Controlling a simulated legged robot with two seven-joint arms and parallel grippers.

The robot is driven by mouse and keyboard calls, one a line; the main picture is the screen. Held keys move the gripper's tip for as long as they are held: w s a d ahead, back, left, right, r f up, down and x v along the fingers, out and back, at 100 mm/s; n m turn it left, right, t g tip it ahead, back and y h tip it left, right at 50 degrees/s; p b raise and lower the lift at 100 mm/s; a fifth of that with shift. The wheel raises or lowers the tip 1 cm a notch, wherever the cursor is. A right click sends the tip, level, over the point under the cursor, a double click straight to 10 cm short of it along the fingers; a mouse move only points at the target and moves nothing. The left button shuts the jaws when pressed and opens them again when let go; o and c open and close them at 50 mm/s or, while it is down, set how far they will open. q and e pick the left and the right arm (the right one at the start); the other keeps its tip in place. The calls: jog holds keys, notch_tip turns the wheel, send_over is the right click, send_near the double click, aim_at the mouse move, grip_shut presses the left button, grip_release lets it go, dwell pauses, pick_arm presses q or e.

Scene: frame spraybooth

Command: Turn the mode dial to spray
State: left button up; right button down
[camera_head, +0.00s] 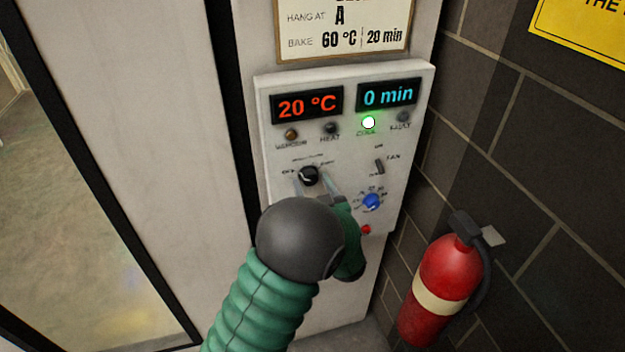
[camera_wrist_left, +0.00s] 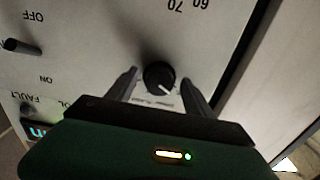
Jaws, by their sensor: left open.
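The black mode dial (camera_head: 309,175) sits on the white control panel (camera_head: 268,160), below the red temperature display. Its white mark points toward the left and slightly up in the head view; the small labels around it are too blurred to read. The dial also shows in the left wrist view (camera_wrist_left: 158,76), with its mark toward the lower right. My left gripper (camera_head: 312,181) is open, with one finger on each side of the dial. A gap shows between dial and fingers in the wrist view (camera_wrist_left: 159,82). My right gripper is not in view.
A blue knob (camera_head: 371,201), a fan switch (camera_head: 379,166) and a red button (camera_head: 366,230) are close by on the panel's right side. The displays read 20 °C and 0 min; a green lamp (camera_head: 368,122) is lit. A red fire extinguisher (camera_head: 440,280) hangs at the right.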

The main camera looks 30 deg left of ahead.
pick_arm(q)
jog(key=shift+w, duration=0.1)
jog(key=shift+c, duration=0.9)
grip_shut()
jog(key=shift+r+m, duration=0.1)
jog(key=shift+m, duration=0.2)
jog(key=m+p, duration=0.2)
jog(key=m, duration=0.1)
jog(key=shift+r, duration=0.1)
jog(key=shift+m+p, duration=1.1)
jog(key=shift+m, duration=0.6)
